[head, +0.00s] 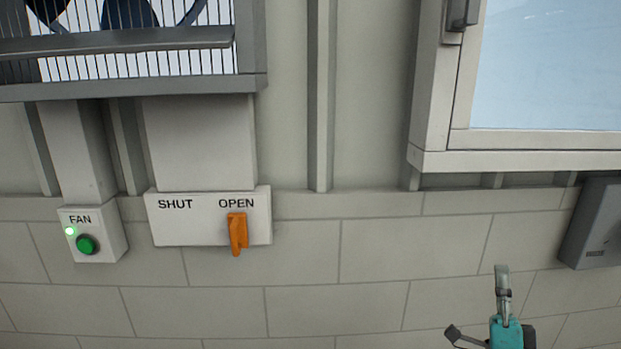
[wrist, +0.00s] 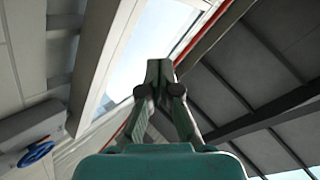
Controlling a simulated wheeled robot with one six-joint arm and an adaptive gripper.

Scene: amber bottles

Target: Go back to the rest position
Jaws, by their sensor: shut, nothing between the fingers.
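My gripper (head: 502,270) is at the lower right of the head view, upright in front of the tiled wall. Its fingers are shut and nothing shows between them. It also shows in the middle of the wrist view (wrist: 159,66), fingers together, with a window and the roof behind. It is apart from the orange lever (head: 237,232), which is under the OPEN label on the white switch plate (head: 190,231).
A white fan box (head: 93,233) with a green button and a lit green lamp is at the left. A barred fan housing (head: 130,50) is above. A window (head: 545,70) is at the upper right, and a grey box (head: 597,225) is at the right edge. The wrist view shows a blue valve wheel (wrist: 36,153).

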